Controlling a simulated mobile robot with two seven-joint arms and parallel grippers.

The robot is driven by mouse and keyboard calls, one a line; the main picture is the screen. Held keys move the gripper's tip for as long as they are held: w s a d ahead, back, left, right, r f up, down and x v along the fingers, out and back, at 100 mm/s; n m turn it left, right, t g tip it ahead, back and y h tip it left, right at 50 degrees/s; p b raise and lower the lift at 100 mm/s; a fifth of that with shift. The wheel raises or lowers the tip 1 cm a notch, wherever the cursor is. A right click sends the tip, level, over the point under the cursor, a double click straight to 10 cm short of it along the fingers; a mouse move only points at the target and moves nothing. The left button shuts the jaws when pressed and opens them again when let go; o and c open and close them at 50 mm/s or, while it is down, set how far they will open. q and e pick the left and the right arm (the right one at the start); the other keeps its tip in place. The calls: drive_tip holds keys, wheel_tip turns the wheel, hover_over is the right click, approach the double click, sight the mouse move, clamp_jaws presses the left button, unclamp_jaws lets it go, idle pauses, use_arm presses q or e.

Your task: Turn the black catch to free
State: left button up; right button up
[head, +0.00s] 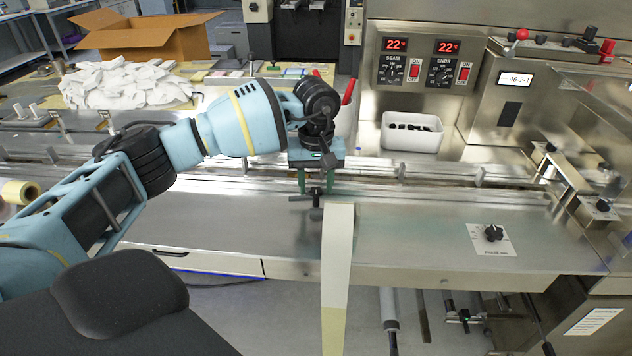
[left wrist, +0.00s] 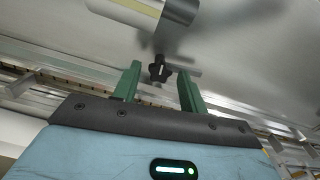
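The black catch (head: 317,192) is a small dark lobed knob with a grey bar beside it, on the steel machine deck at the upper end of a pale film strip. It also shows in the left wrist view (left wrist: 160,69), just beyond the fingertips and roughly between them sideways. My left gripper (head: 316,190) points down over it with its green fingers apart and empty; the fingers show in the left wrist view (left wrist: 159,78) as well. I cannot tell whether a finger touches the catch. My right gripper is not in view.
The pale film strip (head: 337,265) hangs over the deck's front edge. A dial on a white plate (head: 492,240) sits to the right. A white bin (head: 411,140) with dark pieces stands behind. The steel deck (head: 420,235) between strip and dial is clear.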

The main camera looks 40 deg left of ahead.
sight(316, 190)
use_arm(q)
drive_tip(key=shift+o, duration=0.3)
drive_tip(key=shift+r, duration=0.15)
wheel_tip(316, 190, up, 8)
drive_tip(key=shift+f, duration=0.2)
drive_tip(key=shift+f, duration=0.1)
idle(0.5)
